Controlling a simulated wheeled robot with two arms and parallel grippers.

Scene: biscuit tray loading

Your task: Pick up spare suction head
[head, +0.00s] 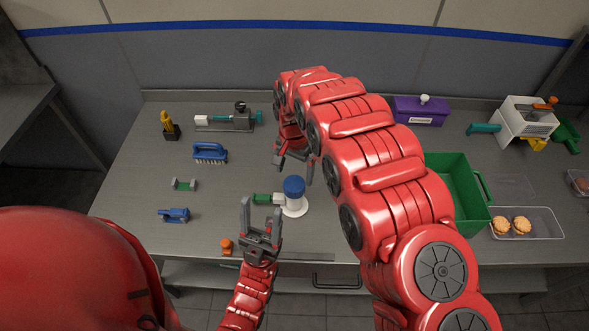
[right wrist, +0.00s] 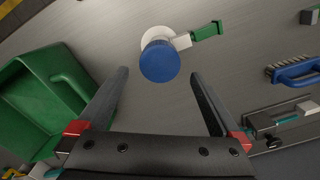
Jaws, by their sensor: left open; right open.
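No part is labelled as the suction head, so I cannot tell for sure which it is. A blue-capped cylinder (head: 294,187) stands on a white round base (head: 297,208), with a green-and-white piece (head: 263,198) at its left; the right wrist view shows the blue cap (right wrist: 160,62) and the green end (right wrist: 207,31). My left gripper (head: 261,208) is open and empty, its fingertips just in front of the green-and-white piece. My right gripper (head: 294,168) is open behind the cylinder, partly hidden by its arm; its fingers flank the cap's line of sight in the wrist view.
A blue brush (head: 210,152), a small green-and-grey part (head: 184,184), a blue device (head: 173,215) and an orange piece (head: 227,246) lie left. A green crate (head: 462,188), a biscuit tray (head: 545,222) and a purple box (head: 420,110) stand right. My right arm hides the middle.

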